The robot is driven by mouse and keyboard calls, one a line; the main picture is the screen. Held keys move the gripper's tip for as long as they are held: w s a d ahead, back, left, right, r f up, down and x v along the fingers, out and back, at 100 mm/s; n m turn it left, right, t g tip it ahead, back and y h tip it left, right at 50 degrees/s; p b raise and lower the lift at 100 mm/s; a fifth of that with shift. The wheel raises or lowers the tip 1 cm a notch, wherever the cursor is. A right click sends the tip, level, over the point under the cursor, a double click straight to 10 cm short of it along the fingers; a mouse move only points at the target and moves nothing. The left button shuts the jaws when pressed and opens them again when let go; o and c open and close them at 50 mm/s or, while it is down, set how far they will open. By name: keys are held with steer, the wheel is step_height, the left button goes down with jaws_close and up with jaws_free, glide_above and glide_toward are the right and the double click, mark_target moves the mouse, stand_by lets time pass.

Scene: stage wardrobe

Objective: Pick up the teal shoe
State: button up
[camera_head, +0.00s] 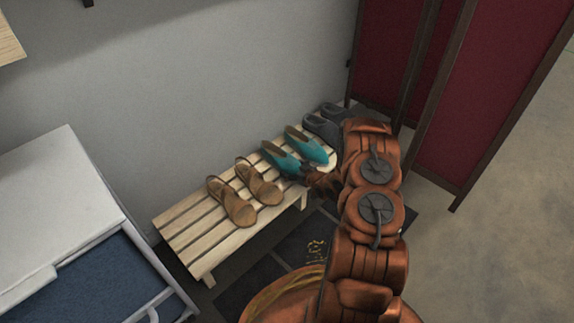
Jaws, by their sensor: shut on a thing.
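A pair of teal shoes stands on a slatted wooden bench (225,215) against the wall. The left teal shoe (280,158) lies with its near end at my gripper (303,178). The right teal shoe (308,147) is just beside it, apart from the fingers as far as I can see. My gripper is small and dark in this view, at the end of my copper-coloured arm, and is shut on the near part of the left teal shoe. The fingertips are partly hidden by the shoe and the arm.
Tan sandals (232,203) stand left of the teal shoes. Dark grey shoes (323,127) stand to the right, partly behind my arm. A red folding screen (440,100) is at the right. A white cabinet (60,210) is at the left. A dark mat (305,245) lies before the bench.

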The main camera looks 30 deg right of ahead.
mark_target(290, 160)
steer(key=c, duration=0.4)
steer(key=shift+r+p, duration=0.35)
steer(key=shift+r, duration=0.15)
steer(key=r+p, duration=0.2)
steer(key=r, duration=0.1)
steer(key=shift+s+d+r, duration=0.1)
steer(key=shift+s, duration=0.25)
steer(key=shift+s+r+p, duration=0.2)
steer(key=shift+s+p, duration=0.95)
steer(key=shift+s, duration=2.7)
steer(key=shift+s+r+p, duration=0.2)
steer(key=shift+s+p, duration=0.95)
steer(key=shift+s, duration=2.65)
